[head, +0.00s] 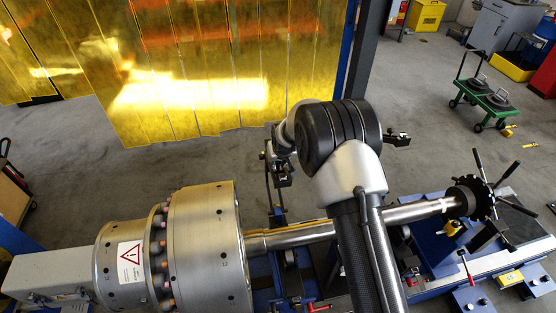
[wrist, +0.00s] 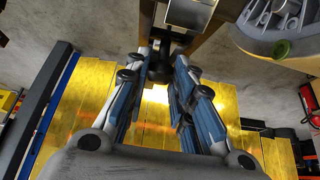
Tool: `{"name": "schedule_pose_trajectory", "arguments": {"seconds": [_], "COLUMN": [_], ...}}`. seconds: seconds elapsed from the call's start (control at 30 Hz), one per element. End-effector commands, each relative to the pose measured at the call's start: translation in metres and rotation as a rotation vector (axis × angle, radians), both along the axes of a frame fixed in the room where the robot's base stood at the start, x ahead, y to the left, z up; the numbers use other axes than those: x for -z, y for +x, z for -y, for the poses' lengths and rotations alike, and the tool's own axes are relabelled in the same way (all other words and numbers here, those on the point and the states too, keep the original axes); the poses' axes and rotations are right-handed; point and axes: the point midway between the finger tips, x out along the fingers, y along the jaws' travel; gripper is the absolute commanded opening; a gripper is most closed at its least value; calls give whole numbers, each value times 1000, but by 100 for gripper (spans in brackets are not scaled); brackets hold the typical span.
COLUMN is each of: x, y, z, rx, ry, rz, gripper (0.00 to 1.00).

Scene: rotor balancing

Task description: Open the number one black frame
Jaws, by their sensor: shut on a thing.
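A black frame (head: 275,190) stands as a thin dark upright arc just right of the big steel rotor drum, partly hidden by the drum and my arm. Metal clamp pieces show at its upper end. In the wrist view, my gripper (wrist: 160,72) has its two blue-padded fingers closed in on a dark piece at their tips, which appears to be part of the black frame. I cannot read any number on the frame.
The rotor drum (head: 205,245) and its steel shaft (head: 415,211) lie across the blue bench. A black spoked handwheel (head: 478,197) is at the right end. Yellow strip curtains (head: 200,70) hang behind. A green cart (head: 488,95) stands on open floor at the right.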

Motion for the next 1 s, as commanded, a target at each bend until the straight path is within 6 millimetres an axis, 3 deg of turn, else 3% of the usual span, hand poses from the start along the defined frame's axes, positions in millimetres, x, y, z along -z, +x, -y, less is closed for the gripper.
{"name": "schedule_pose_trajectory", "arguments": {"seconds": [0.03, 0.1, 0.13, 0.43, 0.8, 1.0], "x": [-9, -9, -9, -5, -3, -28], "y": [6, 6, 6, 3, -1, -12], "z": [-2, -2, -2, -1, 0, 4], "rx": [0, 0, 0, 0, 0, 0], "ry": [7, 7, 7, 3, 1, 1], "rz": [21, 21, 21, 11, 2, 5], "gripper": [0, 0, 23, 43, 44, 44]}}
